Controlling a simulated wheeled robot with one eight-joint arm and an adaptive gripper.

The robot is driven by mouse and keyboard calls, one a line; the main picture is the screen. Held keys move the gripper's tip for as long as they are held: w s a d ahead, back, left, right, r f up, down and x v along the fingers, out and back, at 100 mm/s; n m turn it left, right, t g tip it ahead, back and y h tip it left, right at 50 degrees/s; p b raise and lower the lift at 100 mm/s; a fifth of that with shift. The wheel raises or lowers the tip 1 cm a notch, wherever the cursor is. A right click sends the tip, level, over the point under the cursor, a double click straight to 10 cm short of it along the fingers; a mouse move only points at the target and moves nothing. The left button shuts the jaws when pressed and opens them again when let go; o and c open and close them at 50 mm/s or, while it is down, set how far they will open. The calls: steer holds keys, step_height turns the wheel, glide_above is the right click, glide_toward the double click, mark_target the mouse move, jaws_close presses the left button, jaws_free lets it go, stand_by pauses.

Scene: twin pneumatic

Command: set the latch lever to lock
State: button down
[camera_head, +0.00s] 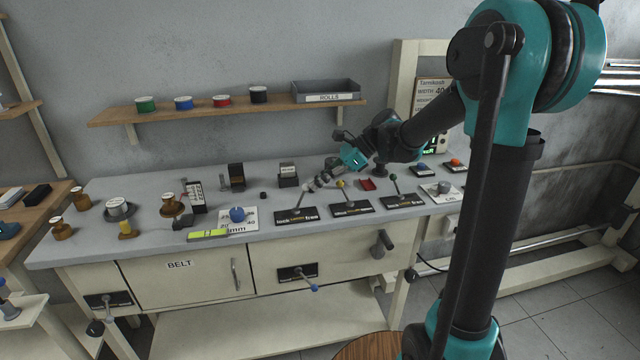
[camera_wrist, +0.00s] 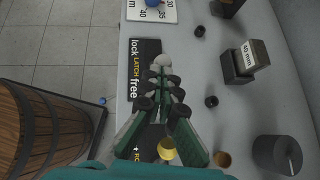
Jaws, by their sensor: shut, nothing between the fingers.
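The latch lever stands on a black plate (camera_head: 296,216) at the left of a row of similar plates on the bench. Its thin stem leans slightly right in the head view; its top is partly hidden by my gripper. In the wrist view the plate (camera_wrist: 137,72) reads lock, LATCH, free from top to bottom. A pale round knob (camera_wrist: 161,59) shows just beyond my fingertips. My gripper (camera_wrist: 159,75) is shut with nothing between its fingers, close beside the knob. In the head view my gripper (camera_head: 312,185) reaches in from the right. I cannot tell whether it touches the knob.
A yellow-knobbed lever (camera_head: 341,184) stands just right, under my arm, with a green-knobbed lever (camera_head: 392,178) farther right. A blue knob (camera_head: 237,214) on a numbered plate is to the left. Dark blocks (camera_head: 237,176) stand behind. The bench's front edge is close.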

steer(key=shift+s+a+r+h, duration=0.2)
steer(key=shift+a+r+h, duration=0.1)
steer(key=shift+a+h, duration=0.15)
steer(key=shift+s+a+r+h, duration=0.15)
steer(key=shift+a+r+h, duration=0.1)
steer(key=shift+a+h, duration=0.2)
steer(key=s+a+t+h, duration=0.1)
steer(key=a+t+h, duration=0.1)
steer(key=a+h, duration=0.3)
steer(key=shift+s+a+r+n+h, duration=0.3)
steer(key=shift+s+a+r, duration=0.1)
steer(key=shift+a, duration=0.5)
steer(key=shift+r, duration=0.1)
